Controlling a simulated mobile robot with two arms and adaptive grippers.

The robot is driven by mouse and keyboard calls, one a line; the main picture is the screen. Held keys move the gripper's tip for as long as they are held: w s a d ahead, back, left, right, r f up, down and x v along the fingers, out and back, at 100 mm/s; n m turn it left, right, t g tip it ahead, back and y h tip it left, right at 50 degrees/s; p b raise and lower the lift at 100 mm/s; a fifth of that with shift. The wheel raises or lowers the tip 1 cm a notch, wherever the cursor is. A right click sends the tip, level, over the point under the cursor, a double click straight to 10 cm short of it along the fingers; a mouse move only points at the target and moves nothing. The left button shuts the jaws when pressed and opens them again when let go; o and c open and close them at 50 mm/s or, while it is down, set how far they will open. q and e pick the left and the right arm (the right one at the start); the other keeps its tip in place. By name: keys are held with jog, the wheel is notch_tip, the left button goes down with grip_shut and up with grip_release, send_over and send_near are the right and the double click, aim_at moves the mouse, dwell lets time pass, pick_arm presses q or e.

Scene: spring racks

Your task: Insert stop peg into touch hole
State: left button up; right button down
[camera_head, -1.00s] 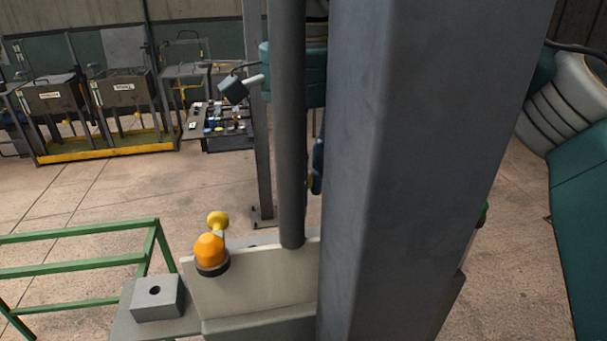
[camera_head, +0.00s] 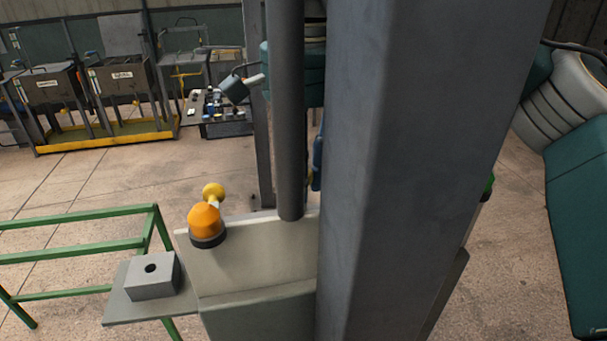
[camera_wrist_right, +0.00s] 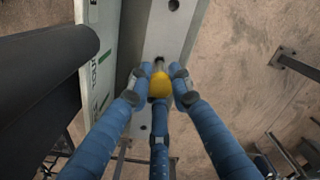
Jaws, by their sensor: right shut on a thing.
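My right gripper (camera_wrist_right: 160,82) is shut on a yellow-headed stop peg (camera_wrist_right: 159,86) in the right wrist view, its blue fingers closed around the head. The peg's short grey tip points at a dark hole in a long grey metal beam (camera_wrist_right: 172,30). I cannot tell whether the tip is in the hole or just in front of it. In the head view only a thin blue part of this gripper (camera_head: 317,165) shows beside the large grey post; the peg and its hole are hidden there. My left gripper is out of view.
The large grey post (camera_head: 410,150) blocks much of the head view. Open floor lies behind.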

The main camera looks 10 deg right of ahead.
dwell(0.6)
jog(key=shift+p, duration=0.45)
dwell(0.4)
jog(key=shift+f+b, duration=1.35)
jog(key=shift+f, duration=0.65)
jog(key=c, duration=1.5)
grip_release()
notch_tip(320, 180, up, 12)
jog(key=shift+s+f, duration=0.1)
jog(key=shift+f, duration=0.15)
jog(key=shift+r, duration=0.25)
